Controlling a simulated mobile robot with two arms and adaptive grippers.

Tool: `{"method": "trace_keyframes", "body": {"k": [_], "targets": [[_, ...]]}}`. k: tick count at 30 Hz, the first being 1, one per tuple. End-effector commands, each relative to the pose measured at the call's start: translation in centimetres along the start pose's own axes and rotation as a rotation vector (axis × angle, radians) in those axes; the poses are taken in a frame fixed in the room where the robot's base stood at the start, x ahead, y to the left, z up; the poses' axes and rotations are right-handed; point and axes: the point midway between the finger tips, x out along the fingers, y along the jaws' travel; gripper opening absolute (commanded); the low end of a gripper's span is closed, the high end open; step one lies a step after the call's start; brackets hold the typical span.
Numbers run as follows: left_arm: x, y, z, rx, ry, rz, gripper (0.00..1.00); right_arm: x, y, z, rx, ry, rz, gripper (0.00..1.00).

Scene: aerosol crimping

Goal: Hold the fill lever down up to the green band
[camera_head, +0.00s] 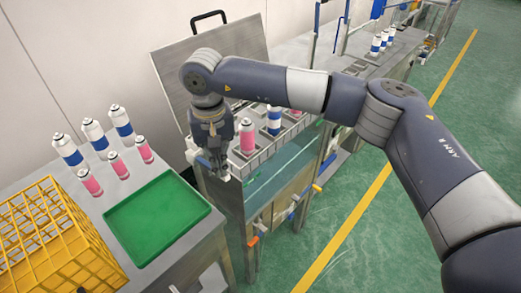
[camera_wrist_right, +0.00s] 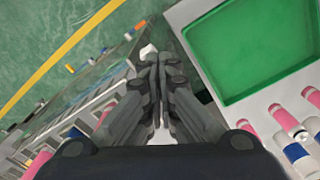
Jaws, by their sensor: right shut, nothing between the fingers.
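My right gripper (camera_head: 222,172) reaches down at the left end of the metal machine, its fingers together with nothing between them. In the wrist view, the closed fingertips (camera_wrist_right: 155,58) are beside or over a small white end piece (camera_wrist_right: 148,50). It may be the knob of the fill lever; touching or apart I cannot tell. The lever's shaft is hidden by the gripper. I cannot make out a green band. Pink (camera_head: 247,136) and blue-banded (camera_head: 273,121) cans stand upright on the machine just right of the gripper. My left gripper is out of view.
A green tray (camera_head: 157,216) and a yellow wire crate (camera_head: 50,245) are on the left bench, with several cans behind. An open metal lid (camera_head: 180,75) stands behind my arm. The green floor is clear.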

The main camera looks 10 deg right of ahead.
Motion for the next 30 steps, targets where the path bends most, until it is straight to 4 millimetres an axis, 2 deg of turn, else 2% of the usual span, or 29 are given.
{"method": "trace_keyframes", "body": {"k": [1, 27, 30], "targets": [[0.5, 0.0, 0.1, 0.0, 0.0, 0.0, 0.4, 0.6, 0.0, 0.0, 0.0, 0.0, 0.0, 0.0], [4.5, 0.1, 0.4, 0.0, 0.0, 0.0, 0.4, 5.0, -0.1, -0.1, 0.0, 0.0, 0.0, 0.0], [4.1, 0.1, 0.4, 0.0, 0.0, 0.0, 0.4, 4.6, 0.0, -0.1, 0.0, -0.001, 0.0, 0.0]]}}
